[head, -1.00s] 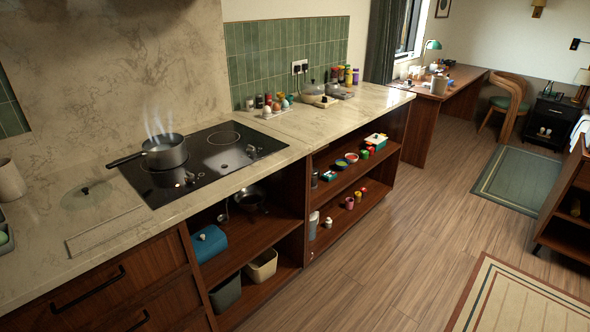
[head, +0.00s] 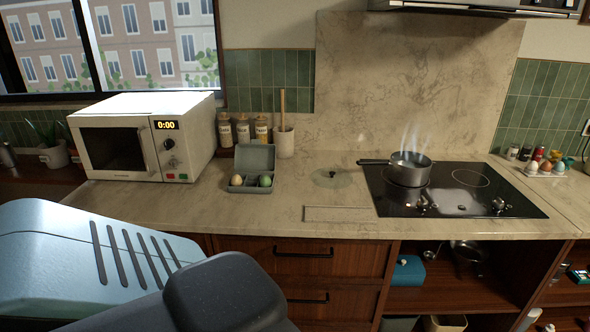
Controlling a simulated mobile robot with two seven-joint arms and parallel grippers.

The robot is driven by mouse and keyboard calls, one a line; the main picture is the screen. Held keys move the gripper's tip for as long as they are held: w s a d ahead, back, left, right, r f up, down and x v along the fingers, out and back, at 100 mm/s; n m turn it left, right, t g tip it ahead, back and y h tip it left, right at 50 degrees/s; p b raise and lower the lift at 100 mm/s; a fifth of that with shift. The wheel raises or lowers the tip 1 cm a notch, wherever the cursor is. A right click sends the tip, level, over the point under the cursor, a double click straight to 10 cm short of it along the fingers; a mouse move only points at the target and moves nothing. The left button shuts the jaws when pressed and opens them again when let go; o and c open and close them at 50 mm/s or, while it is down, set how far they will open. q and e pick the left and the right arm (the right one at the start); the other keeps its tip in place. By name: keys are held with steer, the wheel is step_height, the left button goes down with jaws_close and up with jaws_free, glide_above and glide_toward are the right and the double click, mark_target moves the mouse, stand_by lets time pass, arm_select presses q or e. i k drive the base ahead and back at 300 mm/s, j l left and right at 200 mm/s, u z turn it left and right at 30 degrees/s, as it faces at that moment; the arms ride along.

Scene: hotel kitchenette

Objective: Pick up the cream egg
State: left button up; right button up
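An open grey egg carton (head: 250,187) stands on the counter right of the microwave, its lid up at the back. It holds a pale cream-looking egg (head: 237,181) on the left and a green egg (head: 265,181) on the right. A small white egg holder (head: 545,174) at the far right of the counter carries several eggs, including a whitish one (head: 531,167), a brown one (head: 545,167) and a bluish one (head: 558,168). Pale blue and dark links of my arm fill the lower left. Neither gripper's fingers show.
A white microwave (head: 150,138) stands left of the carton. Spice jars (head: 243,131) and a utensil crock (head: 284,142) are behind it. A steaming pan (head: 410,167) sits on the black hob (head: 455,195).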

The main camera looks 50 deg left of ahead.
mark_target(236, 181)
steer(key=u, duration=2.1)
